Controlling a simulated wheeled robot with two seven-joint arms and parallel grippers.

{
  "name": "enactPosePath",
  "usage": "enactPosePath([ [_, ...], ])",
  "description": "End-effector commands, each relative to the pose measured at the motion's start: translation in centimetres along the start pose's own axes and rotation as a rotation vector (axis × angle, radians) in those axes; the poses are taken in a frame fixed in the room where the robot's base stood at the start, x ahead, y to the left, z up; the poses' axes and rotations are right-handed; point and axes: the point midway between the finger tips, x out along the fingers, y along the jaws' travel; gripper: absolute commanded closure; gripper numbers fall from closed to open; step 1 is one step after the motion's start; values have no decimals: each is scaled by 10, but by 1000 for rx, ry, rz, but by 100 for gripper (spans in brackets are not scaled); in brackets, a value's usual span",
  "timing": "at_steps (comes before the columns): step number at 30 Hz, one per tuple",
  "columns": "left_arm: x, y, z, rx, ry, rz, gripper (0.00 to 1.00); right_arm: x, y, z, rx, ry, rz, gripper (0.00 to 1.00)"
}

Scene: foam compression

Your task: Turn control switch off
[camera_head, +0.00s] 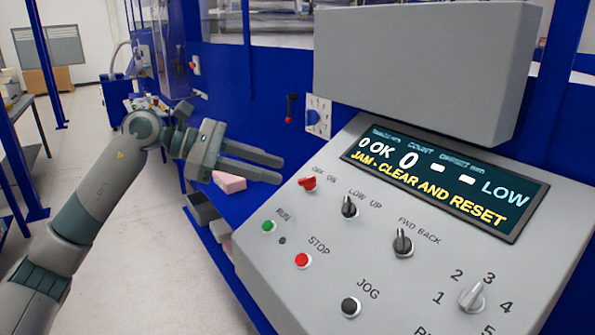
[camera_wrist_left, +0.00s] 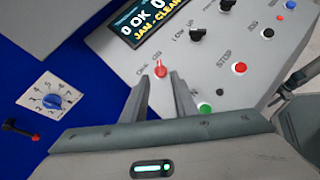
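The control switch is a red knob (camera_head: 308,183) under the OFF ON label, at the upper left of the grey sloped panel (camera_head: 390,285). My left gripper (camera_head: 281,170) is to the left of it, its two fingers apart and nothing between them. In the left wrist view the red switch (camera_wrist_left: 161,69) shows just beyond the gap between the fingertips (camera_wrist_left: 160,82), and I cannot tell whether they touch it. The screen (camera_head: 440,185) reads JAM - CLEAR AND RESET. My right gripper is not in view.
Black LOW UP (camera_head: 349,207) and FWD BACK (camera_head: 402,243) switches stand to the right. A green RUN button (camera_head: 268,226) and red STOP button (camera_head: 302,260) lie below. A pink block (camera_head: 229,182) is behind my gripper. A blue dial (camera_wrist_left: 52,101) is on the blue wall.

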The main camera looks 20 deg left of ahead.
Motion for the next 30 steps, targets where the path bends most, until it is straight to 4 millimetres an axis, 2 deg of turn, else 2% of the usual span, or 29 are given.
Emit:
enactPosePath([
  [6, 37, 0, 3, 0, -3, -3, 74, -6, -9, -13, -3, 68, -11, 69],
  [12, 59, 0, 1, 0, -1, -1, 74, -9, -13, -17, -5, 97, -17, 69],
  [18, 66, 0, 1, 0, -1, 0, 74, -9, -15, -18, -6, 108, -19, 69],
  [25, 67, 0, 0, 0, -1, 0, 74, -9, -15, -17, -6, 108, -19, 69],
  [26, 66, 0, 0, 0, -1, 0, 76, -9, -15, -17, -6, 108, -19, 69],
  [29, 66, 0, 0, 0, -1, 0, 100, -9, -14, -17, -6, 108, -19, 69],
  [30, 66, 0, 0, 0, -1, 0, 100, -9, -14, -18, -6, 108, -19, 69],
])
